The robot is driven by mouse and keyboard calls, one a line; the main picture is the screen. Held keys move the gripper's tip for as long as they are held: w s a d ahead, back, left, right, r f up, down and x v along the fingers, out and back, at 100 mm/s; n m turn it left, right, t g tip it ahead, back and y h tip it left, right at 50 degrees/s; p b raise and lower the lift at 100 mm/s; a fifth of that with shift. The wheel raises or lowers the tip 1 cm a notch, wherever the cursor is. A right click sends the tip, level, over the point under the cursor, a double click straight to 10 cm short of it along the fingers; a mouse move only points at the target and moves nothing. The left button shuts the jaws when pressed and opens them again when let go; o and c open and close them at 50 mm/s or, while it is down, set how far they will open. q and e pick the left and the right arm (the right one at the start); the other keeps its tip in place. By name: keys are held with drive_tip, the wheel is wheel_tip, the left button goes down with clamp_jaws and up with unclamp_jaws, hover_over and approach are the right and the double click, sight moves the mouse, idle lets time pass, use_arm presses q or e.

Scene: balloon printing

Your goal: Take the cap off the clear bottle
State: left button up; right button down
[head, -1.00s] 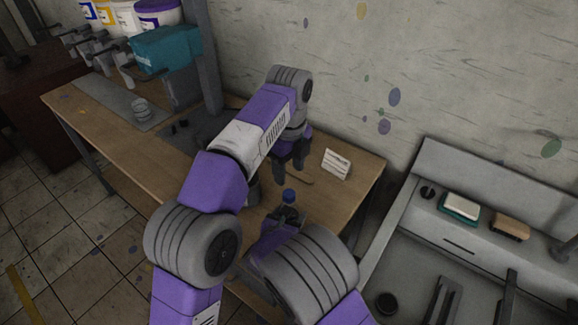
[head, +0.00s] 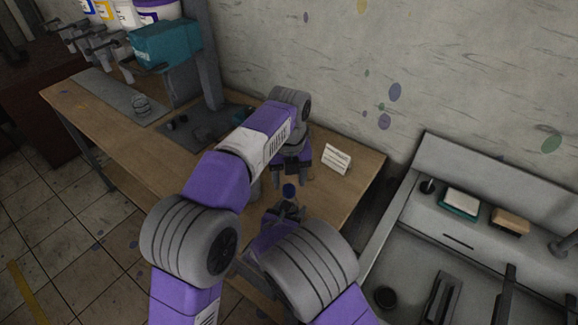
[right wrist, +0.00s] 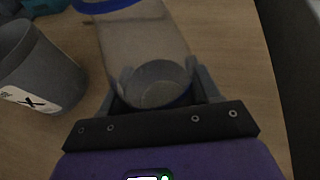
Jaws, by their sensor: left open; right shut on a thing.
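The clear bottle's blue cap (head: 289,190) shows in the head view just above my right gripper (head: 287,210). In the right wrist view the clear bottle (right wrist: 145,45) stands between the fingers of my right gripper (right wrist: 160,90), which is shut on it. A blue band shows at the top edge of that view; whether it is the cap cannot be told. My left gripper (head: 291,174) is open and empty, its two fingers apart just behind and above the cap in the head view. It does not appear to touch the cap. Most of the bottle is hidden in the head view.
A grey cup (right wrist: 40,65) with an X label stands left of the bottle. A small white sign (head: 337,159) stands behind on the wooden table (head: 345,190). A teal machine (head: 165,45) is at the back left. A sink unit (head: 430,230) lies right.

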sight(289, 190)
use_arm(q)
drive_tip(key=shift+f, duration=1.3)
